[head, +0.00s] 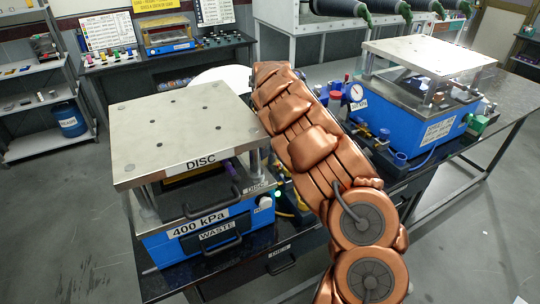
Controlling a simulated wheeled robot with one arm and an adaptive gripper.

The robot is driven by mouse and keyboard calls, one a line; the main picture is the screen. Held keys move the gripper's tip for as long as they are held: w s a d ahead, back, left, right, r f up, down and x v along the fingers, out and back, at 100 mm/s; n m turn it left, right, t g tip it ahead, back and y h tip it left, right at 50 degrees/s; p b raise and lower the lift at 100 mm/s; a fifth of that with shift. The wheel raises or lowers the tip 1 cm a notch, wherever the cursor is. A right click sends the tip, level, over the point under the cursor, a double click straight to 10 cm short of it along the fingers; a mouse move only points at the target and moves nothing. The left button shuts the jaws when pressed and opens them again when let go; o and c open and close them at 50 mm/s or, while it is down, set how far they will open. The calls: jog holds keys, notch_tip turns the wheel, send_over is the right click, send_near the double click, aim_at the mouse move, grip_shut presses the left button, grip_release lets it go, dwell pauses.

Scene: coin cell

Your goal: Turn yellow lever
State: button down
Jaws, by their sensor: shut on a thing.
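My copper-coloured arm runs up the middle of the head view, from the lower right to between the two blue machines. My gripper is hidden behind the arm links, so its jaws and what they touch do not show. A yellow part (285,211) shows between the left machine and my arm. It is small and partly covered, and I cannot tell whether it is the lever. The left machine, a blue press (157,249), has a silver top plate marked DISC and labels reading 400 kPa and WASTE.
A second blue machine (411,120) stands right of my arm, with a dial gauge (355,92) and small blue-handled valves (384,136) at its near side. A white round thing (222,75) lies behind the press. The floor (60,200) at left is clear.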

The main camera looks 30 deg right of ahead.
jog(key=shift+w+m, duration=0.3)
jog(key=shift+m, duration=0.8)
jog(key=shift+w+m, duration=0.3)
jog(key=shift+m, duration=0.8)
jog(key=c, duration=1)
grip_release()
jog(key=shift+c, duration=0.2)
notch_tip(320, 180, up, 12)
